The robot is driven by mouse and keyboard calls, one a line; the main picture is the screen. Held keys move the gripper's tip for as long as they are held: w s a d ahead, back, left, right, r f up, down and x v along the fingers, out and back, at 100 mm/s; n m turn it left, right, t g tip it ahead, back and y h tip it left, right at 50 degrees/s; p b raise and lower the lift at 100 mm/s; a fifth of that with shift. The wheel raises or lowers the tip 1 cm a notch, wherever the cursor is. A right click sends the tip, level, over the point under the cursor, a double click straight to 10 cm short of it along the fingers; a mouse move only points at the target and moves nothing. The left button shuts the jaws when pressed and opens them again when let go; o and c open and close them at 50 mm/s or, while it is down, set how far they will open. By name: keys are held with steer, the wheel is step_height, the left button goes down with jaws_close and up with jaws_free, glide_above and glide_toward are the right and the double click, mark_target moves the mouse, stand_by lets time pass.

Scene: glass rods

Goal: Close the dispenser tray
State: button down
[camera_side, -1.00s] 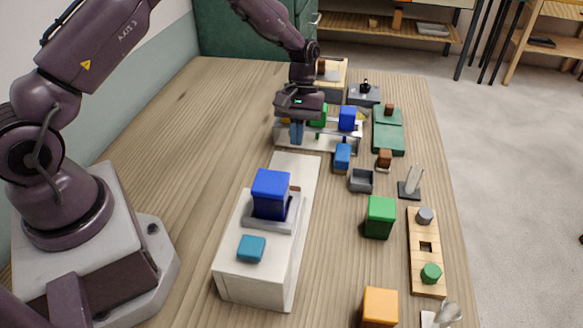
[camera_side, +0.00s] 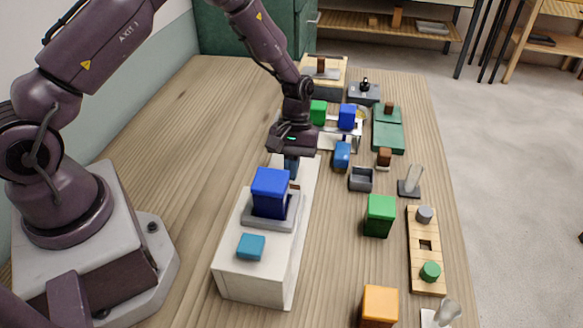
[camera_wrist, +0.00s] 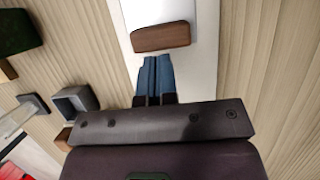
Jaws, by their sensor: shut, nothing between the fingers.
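The dispenser is a white box (camera_side: 250,278) in the front middle of the side view, with a dark blue hopper (camera_side: 270,195) on top. A flat white strip (camera_side: 307,172) runs from its far end; it also shows in the wrist view (camera_wrist: 207,65). The tray's brown handle (camera_wrist: 161,37) is at the top of the wrist view, against a white part (camera_wrist: 158,10). In the side view the handle (camera_side: 295,186) is mostly hidden. My gripper (camera_side: 291,170) is shut and empty over the strip. Its blue fingertips (camera_wrist: 155,62) appear just short of the handle; contact is unclear.
A teal block (camera_side: 251,247) lies on the dispenser top. To the right are a blue block (camera_side: 342,155), a small grey bin (camera_side: 361,180), a green block (camera_side: 379,216) and a wooden peg board (camera_side: 427,255). A stand with coloured blocks (camera_side: 347,117) is behind. The table's left side is clear.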

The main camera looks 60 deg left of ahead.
steer(key=shift+s+d, duration=0.8)
steer(key=shift+w+a, duration=1.5)
steer(key=v, duration=1)
steer(key=s+d+r+m+t+y, duration=0.1)
steer(key=s+r+m+t, duration=0.3)
steer(key=s+r, duration=0.7)
steer(key=s+d+r+m+t+y, duration=0.2)
steer(key=s+r+m+t, duration=0.2)
steer(key=s+r, duration=0.7)
steer(key=shift+s+d+m+t, duration=0.25)
steer(key=shift+s+m+t, duration=0.2)
steer(key=shift+s, duration=0.25)
